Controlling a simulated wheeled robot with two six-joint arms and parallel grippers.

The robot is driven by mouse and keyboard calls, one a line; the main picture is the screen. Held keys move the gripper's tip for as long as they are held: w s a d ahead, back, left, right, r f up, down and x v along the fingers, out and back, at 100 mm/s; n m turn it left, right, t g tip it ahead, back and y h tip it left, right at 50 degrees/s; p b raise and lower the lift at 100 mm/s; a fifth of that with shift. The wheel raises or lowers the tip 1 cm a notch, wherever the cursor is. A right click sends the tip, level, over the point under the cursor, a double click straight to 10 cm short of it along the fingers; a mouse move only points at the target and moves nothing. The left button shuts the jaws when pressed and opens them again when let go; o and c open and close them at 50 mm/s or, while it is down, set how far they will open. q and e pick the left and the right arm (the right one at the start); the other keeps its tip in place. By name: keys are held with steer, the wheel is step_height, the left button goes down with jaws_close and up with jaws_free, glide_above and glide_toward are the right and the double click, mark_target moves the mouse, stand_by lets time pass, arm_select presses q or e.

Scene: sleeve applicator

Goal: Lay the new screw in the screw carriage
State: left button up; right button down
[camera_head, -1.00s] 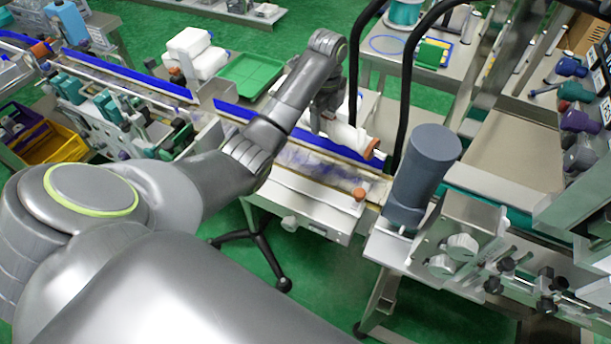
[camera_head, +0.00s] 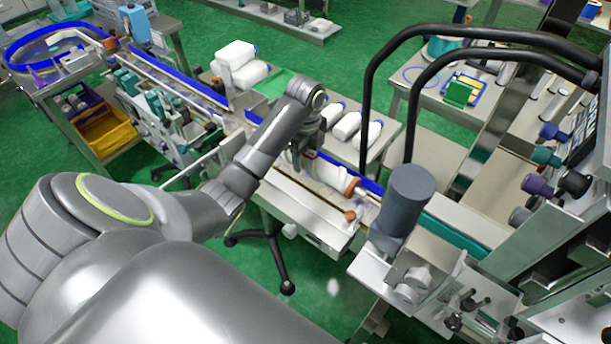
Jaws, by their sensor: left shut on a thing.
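The new screw (camera_head: 330,173) looks like a white cylinder with an orange-brown end (camera_head: 351,186). My left gripper (camera_head: 304,163) is shut on it near its left end, and the fingers are small and partly hidden by the arm. The screw is over the conveyor, in front of the blue rail. Whether it touches anything below is too small to tell. I cannot clearly pick out the screw carriage; a pale ledge (camera_head: 300,203) with an orange-brown knob (camera_head: 350,215) lies just in front of the screw. My right gripper is out of view.
A dark grey cylinder (camera_head: 405,200) stands right of the screw. Black curved tubes (camera_head: 366,110) rise behind it. White bottles (camera_head: 368,136) lie behind the blue rail. A green tray (camera_head: 276,84) and more white bottles (camera_head: 236,54) are farther left.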

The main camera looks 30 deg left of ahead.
mark_target(306, 166)
arm_select(q)
step_height(306, 166, down, 4)
steer(key=b, duration=0.3)
steer(key=shift+f+b, duration=0.8)
steer(key=shift+f, duration=0.4)
steer(key=shift+d+f, duration=0.1)
steer(key=shift+f, duration=0.25)
steer(key=shift+f+p, duration=0.3)
steer(key=shift+f, duration=0.5)
steer(key=o, duration=1.5)
steer(key=shift+f, duration=0.15)
steer(key=shift+c, duration=0.2)
